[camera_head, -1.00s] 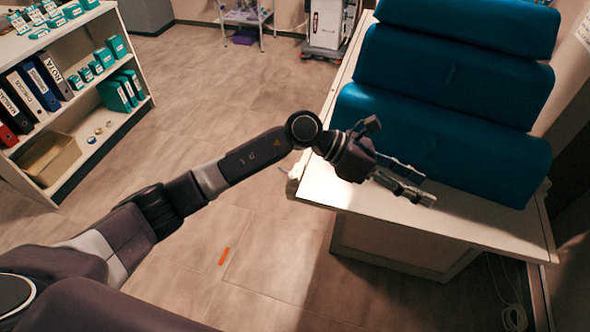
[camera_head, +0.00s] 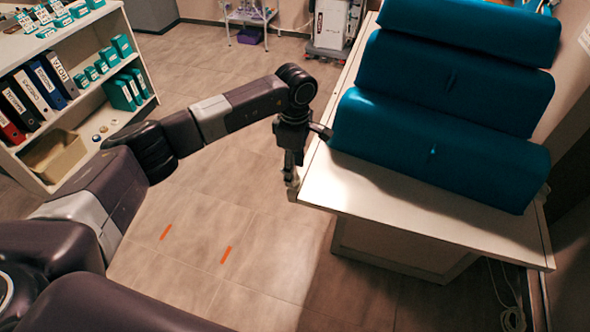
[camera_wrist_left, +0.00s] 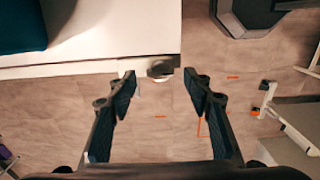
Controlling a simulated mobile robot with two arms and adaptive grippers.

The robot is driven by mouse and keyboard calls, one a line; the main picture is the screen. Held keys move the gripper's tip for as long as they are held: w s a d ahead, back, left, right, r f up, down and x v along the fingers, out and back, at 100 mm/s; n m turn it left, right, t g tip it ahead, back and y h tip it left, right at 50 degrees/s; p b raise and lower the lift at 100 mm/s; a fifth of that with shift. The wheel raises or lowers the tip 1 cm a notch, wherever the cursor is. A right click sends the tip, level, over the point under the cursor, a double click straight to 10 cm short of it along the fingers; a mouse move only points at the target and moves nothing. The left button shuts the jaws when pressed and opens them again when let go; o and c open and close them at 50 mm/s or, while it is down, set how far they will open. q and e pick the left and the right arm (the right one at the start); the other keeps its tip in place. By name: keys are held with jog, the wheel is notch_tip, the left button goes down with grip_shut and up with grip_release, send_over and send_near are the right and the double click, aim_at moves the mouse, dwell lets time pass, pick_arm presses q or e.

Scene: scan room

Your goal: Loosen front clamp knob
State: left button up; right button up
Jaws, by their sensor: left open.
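My left gripper (camera_head: 291,172) points down at the left edge of the white table (camera_head: 375,200), near its front corner. In the left wrist view its two dark fingers (camera_wrist_left: 160,79) are spread open with nothing held between them. A small dark grey knob (camera_wrist_left: 160,69) sits at the table edge there. It lies in line with the gap, around the level of the fingertips; I cannot tell the depth between them or see any contact. In the head view my gripper and wrist largely hide the knob. My right gripper is not in view.
Teal cushions (camera_head: 435,145) lie on the white table. A shelf (camera_head: 75,110) with binders and boxes stands at the left. The floor (camera_head: 270,235) beside the table is free apart from flat orange marks (camera_head: 225,255). A cable (camera_head: 508,300) hangs at the lower right.

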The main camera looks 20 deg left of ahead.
pick_arm(q)
jog(key=shift+f, duration=1.1)
jog(key=shift+c, duration=0.2)
jog(key=c, duration=1.1)
